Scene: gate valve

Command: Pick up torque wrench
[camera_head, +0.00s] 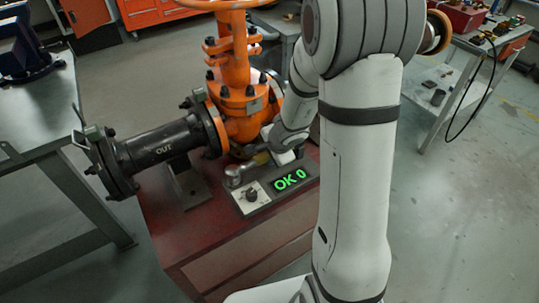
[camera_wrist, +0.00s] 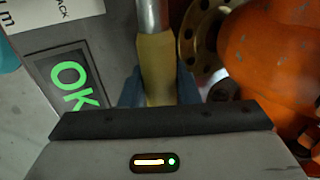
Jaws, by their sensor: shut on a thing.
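The torque wrench has a yellow grip (camera_wrist: 157,60) and a bare metal shaft running to the top edge of the wrist view. My gripper (camera_wrist: 158,88) is shut on the yellow grip, with a blue finger on each side of it. In the head view the torque wrench (camera_head: 236,174) shows its grey metal end beside the display box. Most of its handle there is small and partly hidden by my gripper (camera_head: 270,146). I cannot tell whether the wrench is clear of the surface below.
A display box (camera_head: 275,189) reading "OK 0" sits on the red bench (camera_head: 225,250). The orange gate valve (camera_head: 238,85) and its black "OUT" pipe (camera_head: 160,145) stand close by. A grey table (camera_head: 40,110) is at left, a cart (camera_head: 470,75) at right.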

